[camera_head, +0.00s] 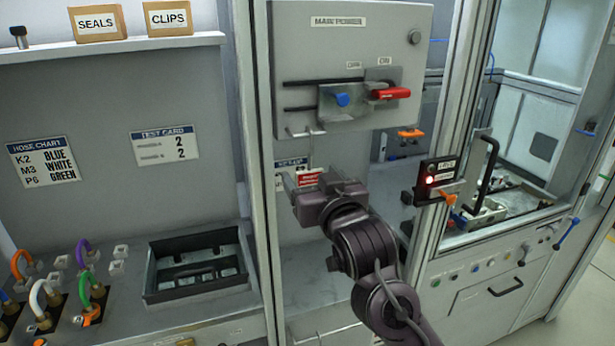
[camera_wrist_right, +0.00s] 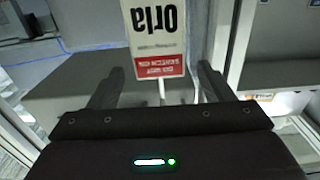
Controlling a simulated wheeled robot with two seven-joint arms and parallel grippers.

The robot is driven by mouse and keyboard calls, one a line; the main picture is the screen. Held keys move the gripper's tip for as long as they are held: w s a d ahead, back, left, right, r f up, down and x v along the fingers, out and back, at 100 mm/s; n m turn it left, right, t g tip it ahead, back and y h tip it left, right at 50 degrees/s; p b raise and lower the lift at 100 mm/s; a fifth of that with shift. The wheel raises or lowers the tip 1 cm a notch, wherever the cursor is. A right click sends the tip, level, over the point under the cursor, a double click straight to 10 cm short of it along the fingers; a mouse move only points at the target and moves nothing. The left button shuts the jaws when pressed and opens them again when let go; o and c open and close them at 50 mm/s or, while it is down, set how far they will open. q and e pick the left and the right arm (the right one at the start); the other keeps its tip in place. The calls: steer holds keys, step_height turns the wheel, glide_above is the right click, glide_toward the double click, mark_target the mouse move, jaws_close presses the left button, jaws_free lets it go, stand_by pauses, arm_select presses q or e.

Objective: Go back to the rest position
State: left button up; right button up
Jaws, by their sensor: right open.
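My right gripper (camera_head: 311,180) is in front of the cabinet, below the main power panel (camera_head: 340,22). Its jaws are open; in the right wrist view the two fingers (camera_wrist_right: 157,85) stand wide apart. A red and white tag (camera_wrist_right: 155,40) reading "Orla" and a do-not-switch-on warning shows beyond and between the fingers, apart from both. In the head view the tag's red part (camera_head: 309,178) shows just behind the fingertips. My left gripper is not in view.
On the panel are a red handle (camera_head: 390,94) near the ON label and a blue knob (camera_head: 342,99). A black tray (camera_head: 195,287) and coloured hoses (camera_head: 84,254) are at left. A black box with a red light (camera_head: 430,180) is right of my arm.

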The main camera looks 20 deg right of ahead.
steer(key=s+b, duration=0.1)
steer(key=s, duration=0.3)
steer(key=shift+d, duration=0.1)
steer(key=s+f+g, duration=0.3)
steer(key=f, duration=0.6)
steer(key=s+f+g, duration=0.3)
steer(key=f+g, duration=0.1)
steer(key=f, duration=0.5)
steer(key=s+d+f+n+g, duration=0.2)
steer(key=s+f+g, duration=0.5)
steer(key=s+f, duration=0.85)
steer(key=s+f+g, duration=0.1)
steer(key=s+f, duration=0.1)
steer(key=f, duration=1.4)
steer(key=s+f+g, duration=0.1)
steer(key=s+f, duration=0.1)
steer(key=f, duration=1.5)
steer(key=s+d+f+g, duration=0.1)
steer(key=s+d+f, duration=0.2)
steer(key=s+f, duration=1.2)
steer(key=s, duration=0.3)
steer(key=shift+d+f+h, duration=0.15)
steer(key=shift+f+h, duration=0.05)
steer(key=shift+h, duration=0.1)
steer(key=shift+s, duration=0.1)
steer(key=shift+c, duration=0.3)
